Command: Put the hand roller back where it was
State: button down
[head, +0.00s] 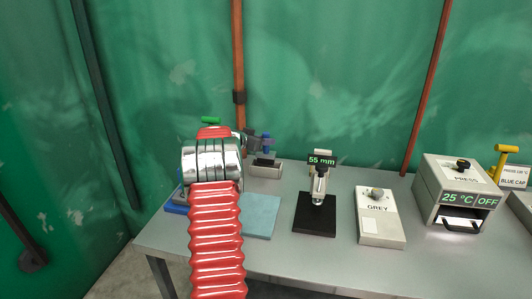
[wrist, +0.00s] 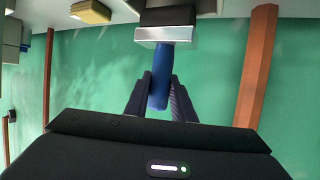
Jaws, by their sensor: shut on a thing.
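The hand roller, with a blue handle (head: 266,140) (wrist: 160,78), is held in my gripper (head: 252,141) (wrist: 161,92). In the wrist view my two dark fingers are shut on the handle from both sides. A bright metal piece (wrist: 167,34) is at the handle's far end, with a black part beyond it. In the head view the roller is upright above a small grey block with a dark top (head: 265,171), towards the back of the table. I cannot tell whether they touch. My arm hides part of the table's left side.
The grey table (head: 285,258) also bears a light blue mat (head: 261,215), a thickness gauge reading 55 mm (head: 318,190), a box marked GREY (head: 380,220) and a press (head: 458,195). A green-topped thing (head: 210,120) shows behind my arm. Bare tabletop lies along the front.

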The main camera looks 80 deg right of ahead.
aim_at(264, 151)
jog(key=shift+f, duration=2.45)
jog(key=shift+f, duration=0.1)
jog(key=c, duration=1.5)
grip_release()
jog(key=shift+w+a, duration=0.1)
jog(key=v, duration=1.1)
jog(key=shift+w+a+r, duration=0.1)
jog(key=shift+a+r, duration=0.15)
jog(key=shift+a, duration=0.1)
